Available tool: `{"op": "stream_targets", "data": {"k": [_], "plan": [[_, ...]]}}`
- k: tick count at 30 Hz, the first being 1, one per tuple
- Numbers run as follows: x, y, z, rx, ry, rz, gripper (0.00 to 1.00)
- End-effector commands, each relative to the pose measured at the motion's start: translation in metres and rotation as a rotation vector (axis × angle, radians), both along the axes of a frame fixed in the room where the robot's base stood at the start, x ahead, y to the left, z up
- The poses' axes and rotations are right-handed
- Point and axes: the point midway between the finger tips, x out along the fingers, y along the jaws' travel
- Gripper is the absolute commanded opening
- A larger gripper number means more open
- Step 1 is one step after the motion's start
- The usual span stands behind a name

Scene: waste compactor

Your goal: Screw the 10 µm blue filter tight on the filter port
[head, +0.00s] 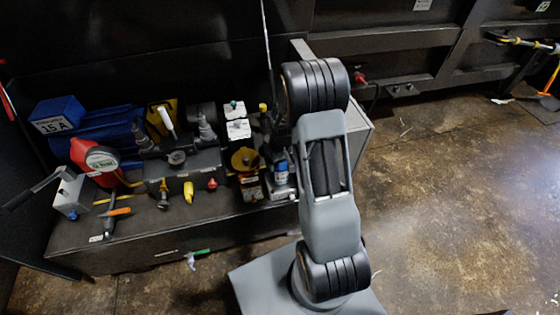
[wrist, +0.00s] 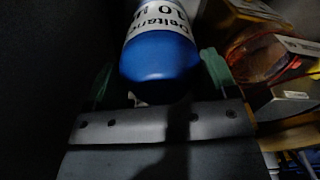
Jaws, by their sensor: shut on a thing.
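The blue filter (wrist: 162,58), with a white label reading "10", fills the upper middle of the wrist view. My gripper (wrist: 158,74) is shut on it, with a green finger on each side. In the head view the gripper is hidden behind my arm. A small blue and white cylinder (head: 281,171) stands beside my arm there; I cannot tell whether it is the same filter. I cannot make out the filter port, or whether the filter touches it.
Yellow and red boxed items (wrist: 265,55) lie close to the gripper's right in the wrist view. The floor (head: 450,220) at right is mostly clear.

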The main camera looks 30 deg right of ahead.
Motion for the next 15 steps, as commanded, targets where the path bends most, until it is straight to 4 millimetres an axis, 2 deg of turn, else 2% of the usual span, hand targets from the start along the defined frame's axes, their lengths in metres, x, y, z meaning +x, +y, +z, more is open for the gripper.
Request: {"op": "stream_targets", "data": {"k": [4,12,15], "plan": [[0.0004,-0.0001,0.0003,0.000,-0.001,-0.061,0.50],[0.0004,-0.0001,0.0000,0.000,-0.002,-0.374,0.50],[0.0004,-0.0001,-0.0001,0.000,-0.002,-0.408,0.50]]}}
